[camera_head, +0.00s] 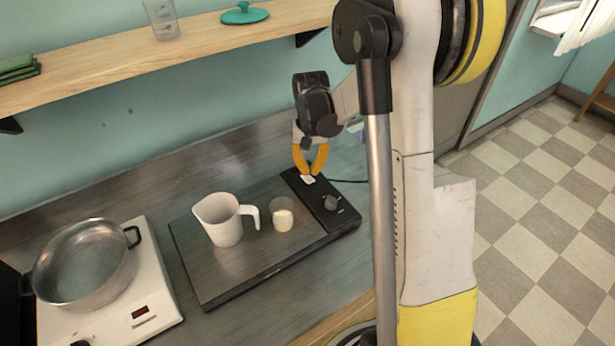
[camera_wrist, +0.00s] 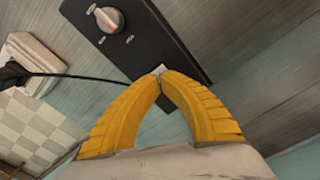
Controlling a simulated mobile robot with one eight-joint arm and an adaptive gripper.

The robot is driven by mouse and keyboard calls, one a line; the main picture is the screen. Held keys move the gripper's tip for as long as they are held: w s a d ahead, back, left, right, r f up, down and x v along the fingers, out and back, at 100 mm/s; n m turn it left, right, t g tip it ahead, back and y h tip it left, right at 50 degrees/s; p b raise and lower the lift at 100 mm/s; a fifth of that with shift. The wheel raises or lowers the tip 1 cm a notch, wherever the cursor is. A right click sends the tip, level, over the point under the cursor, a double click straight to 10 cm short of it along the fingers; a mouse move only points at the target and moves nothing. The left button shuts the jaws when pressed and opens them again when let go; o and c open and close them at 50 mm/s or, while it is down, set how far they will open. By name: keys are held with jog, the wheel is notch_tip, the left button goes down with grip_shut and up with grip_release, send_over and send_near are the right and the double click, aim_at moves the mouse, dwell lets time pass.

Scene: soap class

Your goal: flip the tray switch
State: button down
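The tray (camera_head: 262,256) is a flat dark slab on the counter, with a black control panel (camera_head: 345,219) along its right side. A small white switch (camera_head: 308,180) sits at the panel's far end. A round knob (camera_head: 330,202) is nearer the front; it also shows in the wrist view (camera_wrist: 108,19). My gripper (camera_head: 309,174) has yellow fingers with tips together, pointing down right at the switch. In the wrist view my gripper (camera_wrist: 161,74) covers most of the switch, with pale bits showing around the tips. I cannot tell contact or the switch's position.
A white jug (camera_head: 224,222) and a small glass with pale contents (camera_head: 283,218) stand on the tray. A metal pan (camera_head: 85,262) sits on a white hotplate (camera_head: 155,310) at left. A cable (camera_head: 350,181) runs behind the panel. A wooden shelf (camera_head: 110,55) hangs above.

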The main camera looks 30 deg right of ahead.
aim_at(310, 180)
jog(key=shift+f+b, duration=1.4)
jog(key=shift+f, duration=0.4)
dwell(0.9)
jog(key=shift+r, duration=0.15)
jog(key=shift+r+p, duration=2.4)
jog(key=shift+r, duration=1)
jog(key=shift+a+r, duration=0.15)
jog(key=shift+r, duration=0.05)
jog(key=s+a+r+n+t, duration=0.2)
jog(key=s+a+r+t, duration=0.1)
jog(key=s+a+r, duration=0.6)
jog(key=s+a+r+n+t+b, duration=0.1)
jog(key=s+a+r+n+t, duration=0.2)
jog(key=s+a, duration=0.3)
jog(key=s+t, duration=0.1)
jog(key=s, duration=0.2)
jog(key=shift+n+b, duration=0.3)
jog(key=shift+b, duration=0.1)
